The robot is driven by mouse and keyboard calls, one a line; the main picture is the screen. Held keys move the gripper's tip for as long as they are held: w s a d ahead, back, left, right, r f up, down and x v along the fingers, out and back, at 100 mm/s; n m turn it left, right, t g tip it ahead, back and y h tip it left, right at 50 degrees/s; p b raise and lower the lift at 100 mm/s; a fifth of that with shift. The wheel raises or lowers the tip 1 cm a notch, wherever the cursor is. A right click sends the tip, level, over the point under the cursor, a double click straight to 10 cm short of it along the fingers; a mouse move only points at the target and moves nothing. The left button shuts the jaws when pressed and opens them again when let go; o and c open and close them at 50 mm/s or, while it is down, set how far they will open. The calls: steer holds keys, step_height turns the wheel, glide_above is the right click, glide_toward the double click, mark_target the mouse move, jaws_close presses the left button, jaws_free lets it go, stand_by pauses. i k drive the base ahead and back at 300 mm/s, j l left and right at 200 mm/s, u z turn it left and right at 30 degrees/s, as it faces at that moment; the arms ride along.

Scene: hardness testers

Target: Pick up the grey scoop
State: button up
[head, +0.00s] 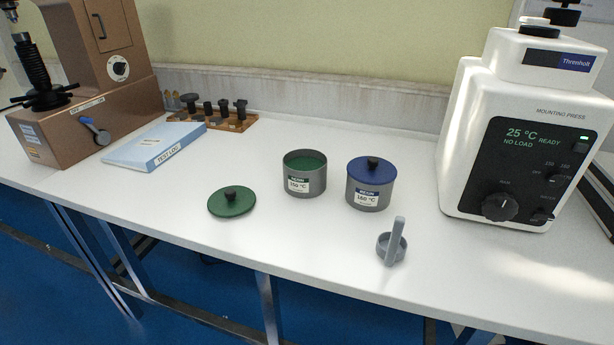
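The grey scoop (391,247) rests on the white bench near its front edge, right of the middle of the head view. It has a small round cup, and its flat handle (397,232) sticks up, leaning slightly right. The scoop stands apart from the other things, in front of the blue-lidded tin. My gripper does not show in the head view.
Behind the scoop stand a blue-lidded tin (371,184) and an open tin (304,174), green inside. A green lid (231,202) lies left. A white mounting press (526,130) stands right. A blue-white binder (155,147) lies at left. Bench around the scoop is clear.

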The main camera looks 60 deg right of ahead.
mark_target(391, 247)
steer(key=k+l+z, duration=0.15)
steer(key=z, duration=0.2)
steer(key=k+l+z, duration=0.1)
steer(key=l+z, duration=0.25)
steer(key=k+l+z, duration=0.1)
steer(key=z, duration=0.3)
